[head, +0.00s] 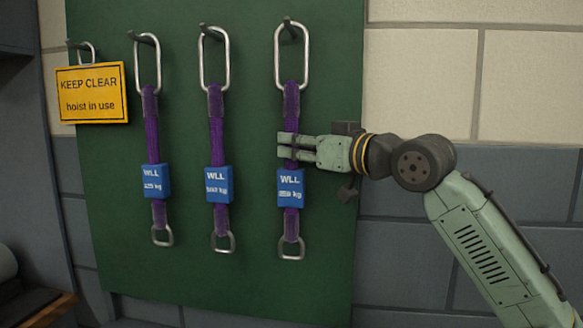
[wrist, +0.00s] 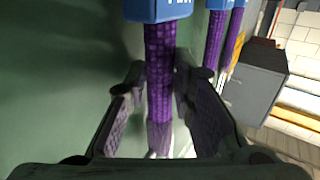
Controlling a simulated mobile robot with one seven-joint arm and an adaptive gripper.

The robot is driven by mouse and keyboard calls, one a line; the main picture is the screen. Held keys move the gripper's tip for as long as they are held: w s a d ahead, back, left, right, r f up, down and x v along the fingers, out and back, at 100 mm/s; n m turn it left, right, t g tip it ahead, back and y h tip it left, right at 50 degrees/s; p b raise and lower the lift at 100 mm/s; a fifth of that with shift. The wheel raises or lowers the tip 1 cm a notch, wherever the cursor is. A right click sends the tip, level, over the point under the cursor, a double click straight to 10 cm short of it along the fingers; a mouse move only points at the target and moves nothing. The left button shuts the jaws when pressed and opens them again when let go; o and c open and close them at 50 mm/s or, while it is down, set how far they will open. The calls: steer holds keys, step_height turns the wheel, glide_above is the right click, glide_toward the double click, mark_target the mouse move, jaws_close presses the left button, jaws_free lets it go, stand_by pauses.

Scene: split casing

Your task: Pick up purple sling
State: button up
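Three purple slings hang on a green board: a left one (head: 152,135), a middle one (head: 217,140) and a right one (head: 292,100). Each has a steel link at the top, a blue WLL tag and a smaller ring below. My gripper (head: 284,147) is at the right sling, just above its blue tag (head: 291,188). In the wrist view, the purple strap (wrist: 159,60) runs between the two fingers of my gripper (wrist: 160,78). The fingers are spread, with gaps showing beside the strap. The tag numbers are hard to read.
A yellow "KEEP CLEAR hoist in use" sign (head: 92,93) hangs at the board's upper left. The other two slings hang left of my gripper in the head view. The green board (head: 250,270) is close behind the slings. A block wall (head: 520,80) is to the right.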

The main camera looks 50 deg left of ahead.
mark_target(294, 105)
jaws_close()
steer(key=shift+r, duration=0.1)
stand_by(0.4)
steer(key=shift+s+d+r+p, duration=0.15)
steer(key=shift+r+p, duration=0.6)
steer(key=shift+p, duration=0.05)
step_height(294, 105, up, 6)
steer(key=p, duration=0.3)
steer(key=shift+f, duration=0.2)
steer(key=s+d+b, duration=0.4)
steer(key=s+d, duration=0.8)
steer(key=s, duration=0.3)
steer(key=shift+d+b, duration=0.35)
steer(key=shift+f, duration=0.1)
